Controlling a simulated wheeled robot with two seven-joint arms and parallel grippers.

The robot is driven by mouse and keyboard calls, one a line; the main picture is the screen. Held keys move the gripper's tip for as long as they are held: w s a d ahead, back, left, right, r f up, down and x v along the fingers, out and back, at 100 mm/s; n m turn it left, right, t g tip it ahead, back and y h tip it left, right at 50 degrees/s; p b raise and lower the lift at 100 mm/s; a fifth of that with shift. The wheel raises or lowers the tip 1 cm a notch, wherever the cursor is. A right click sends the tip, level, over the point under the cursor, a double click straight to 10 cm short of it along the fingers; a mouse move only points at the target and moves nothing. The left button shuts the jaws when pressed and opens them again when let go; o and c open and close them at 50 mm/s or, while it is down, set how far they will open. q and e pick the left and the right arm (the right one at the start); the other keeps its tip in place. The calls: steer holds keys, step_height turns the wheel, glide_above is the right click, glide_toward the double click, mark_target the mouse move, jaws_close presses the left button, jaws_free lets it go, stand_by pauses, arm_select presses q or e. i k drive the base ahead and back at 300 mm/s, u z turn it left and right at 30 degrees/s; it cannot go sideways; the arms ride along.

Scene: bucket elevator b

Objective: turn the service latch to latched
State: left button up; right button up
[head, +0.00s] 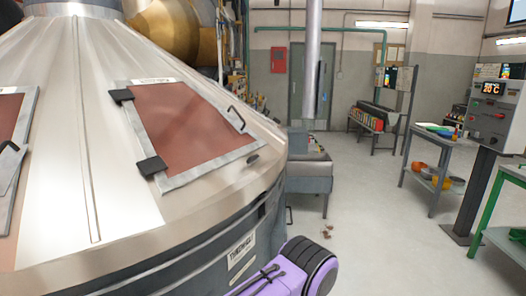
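I cannot pick out the service latch for certain. A large metal cone-topped machine (120,200) fills the left of the head view. A reddish-brown panel (190,125) in a grey frame is set in its sloping top. Two black blocks sit on the panel's left side, one at the upper corner (122,96) and one lower down (151,166). A thin dark handle (236,117) is on its right side. A small dark oval fitting (252,159) lies by the lower right edge. Neither gripper is in view.
A grey bench (308,182) stands just right of the machine. A control post with a display (492,112) and a shelf table with bowls (432,142) stand at the right. A green-framed table (503,237) is at the lower right. The middle floor (375,215) is mostly clear.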

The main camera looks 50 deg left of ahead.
mark_target(255, 158)
steer(key=u, duration=0.5)
steer(key=i, duration=0.8)
steer(key=u, duration=0.6)
